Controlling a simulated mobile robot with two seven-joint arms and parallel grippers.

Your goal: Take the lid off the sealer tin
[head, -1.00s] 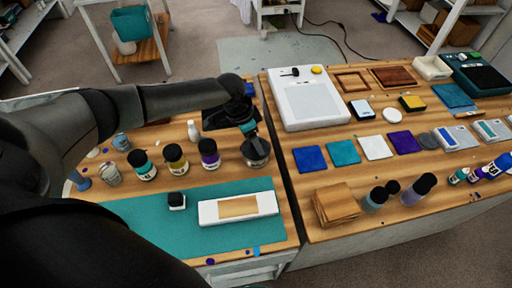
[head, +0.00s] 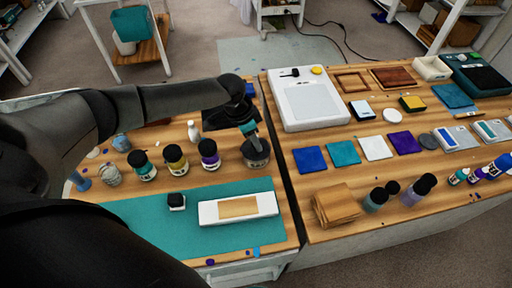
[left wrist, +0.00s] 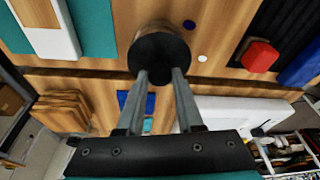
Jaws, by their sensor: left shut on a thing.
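The sealer tin (head: 257,158) stands at the right edge of the left table, past the row of jars. My left gripper (head: 254,139) is over it from above, fingers pointing down. In the left wrist view, the two fingers (left wrist: 160,73) meet the tin's dark round lid (left wrist: 158,50). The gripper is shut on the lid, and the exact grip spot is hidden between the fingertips. The tin's side (left wrist: 160,26) shows behind the lid, and the lid looks seated on it. My right gripper is out of view.
Jars with teal (head: 142,165), yellow (head: 175,159) and purple (head: 209,154) labels stand left of the tin. A white bottle (head: 193,131) is behind them. A teal mat (head: 150,228) lies in front. A narrow gap separates the right table, with a white device (head: 308,100).

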